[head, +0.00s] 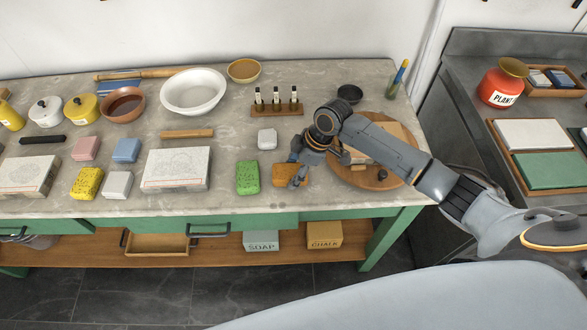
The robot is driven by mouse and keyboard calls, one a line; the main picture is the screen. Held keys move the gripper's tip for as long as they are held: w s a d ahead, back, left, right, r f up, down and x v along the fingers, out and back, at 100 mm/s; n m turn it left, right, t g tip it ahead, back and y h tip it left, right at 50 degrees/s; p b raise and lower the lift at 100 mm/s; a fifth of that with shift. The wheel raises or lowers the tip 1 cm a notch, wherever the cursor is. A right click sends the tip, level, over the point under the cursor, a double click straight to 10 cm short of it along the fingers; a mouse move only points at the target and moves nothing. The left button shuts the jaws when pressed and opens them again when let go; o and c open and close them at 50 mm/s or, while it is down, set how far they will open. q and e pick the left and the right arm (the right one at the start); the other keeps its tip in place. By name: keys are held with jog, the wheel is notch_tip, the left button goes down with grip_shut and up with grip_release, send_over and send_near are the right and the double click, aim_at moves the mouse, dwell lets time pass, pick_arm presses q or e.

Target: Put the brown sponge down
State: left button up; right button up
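The brown sponge (281,176) is an orange-brown block near the front edge of the marble worktop, right of the green sponge (247,177). My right gripper (295,170) reaches in from the right. One finger lies across the near side of the sponge and another shows at its far side, so it looks closed on the sponge. The fingers hide part of the sponge. I cannot tell whether its underside touches the worktop. My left gripper is not in view.
A round wooden board (357,177) lies right of the sponge, partly under my arm. A grey-white block (267,138) sits behind. A yellow sponge (87,183) and a printing stone (176,168) are further left. Bare worktop shows between the green sponge and the stone.

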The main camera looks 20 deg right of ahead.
jog(key=o, duration=0.3)
jog(key=shift+r, duration=0.1)
jog(key=b+v, duration=0.1)
jog(key=v, duration=1.1)
jog(key=shift+b, duration=0.3)
jog(key=shift+r, duration=0.1)
